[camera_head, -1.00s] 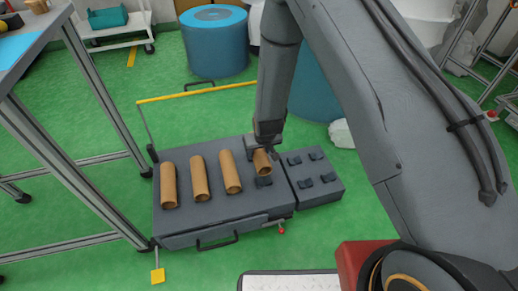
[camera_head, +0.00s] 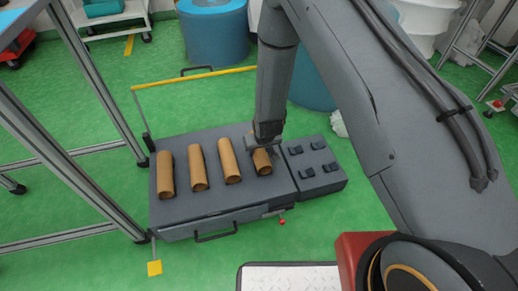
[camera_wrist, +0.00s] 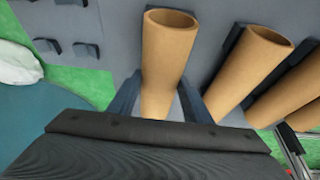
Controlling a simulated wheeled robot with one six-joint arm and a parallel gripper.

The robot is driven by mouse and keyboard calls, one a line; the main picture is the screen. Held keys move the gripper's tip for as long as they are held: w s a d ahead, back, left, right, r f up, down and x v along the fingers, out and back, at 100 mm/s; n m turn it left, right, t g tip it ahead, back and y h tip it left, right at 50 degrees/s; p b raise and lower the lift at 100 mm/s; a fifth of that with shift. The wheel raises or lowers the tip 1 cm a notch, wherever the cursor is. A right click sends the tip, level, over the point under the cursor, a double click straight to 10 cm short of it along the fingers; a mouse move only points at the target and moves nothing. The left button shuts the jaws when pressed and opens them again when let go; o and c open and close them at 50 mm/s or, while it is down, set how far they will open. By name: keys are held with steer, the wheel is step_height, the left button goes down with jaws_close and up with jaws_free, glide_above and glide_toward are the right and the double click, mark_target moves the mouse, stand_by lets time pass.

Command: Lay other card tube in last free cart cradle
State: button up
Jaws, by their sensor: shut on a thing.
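Several brown card tubes lie side by side on the dark grey cart (camera_head: 215,205). Three of them, the left tube (camera_head: 165,174), the second tube (camera_head: 198,168) and the third tube (camera_head: 229,161), lie apart from my gripper. My gripper (camera_head: 262,148) is shut on the rightmost card tube (camera_head: 262,162), at the right end of the row. In the wrist view this held tube (camera_wrist: 166,60) stands between the two fingers (camera_wrist: 160,98), with its open end away from me. The cradle under it is mostly hidden, so I cannot tell if the tube touches it.
A lower grey block with several small empty cradle pads (camera_head: 318,168) adjoins the cart's right side. A yellow handle bar (camera_head: 195,82) runs behind the cart. A metal frame (camera_head: 85,85) stands at left, and blue drums (camera_head: 213,30) stand behind.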

steer(key=shift+f, duration=0.45)
stand_by(0.5)
steer(key=o, duration=1.2)
steer(key=shift+c, duration=0.2)
steer(key=p+v, duration=0.1)
steer(key=v, duration=0.6)
steer(key=shift+s+r+p, duration=0.2)
steer(key=shift+r+p, duration=0.15)
steer(key=shift+p, duration=0.05)
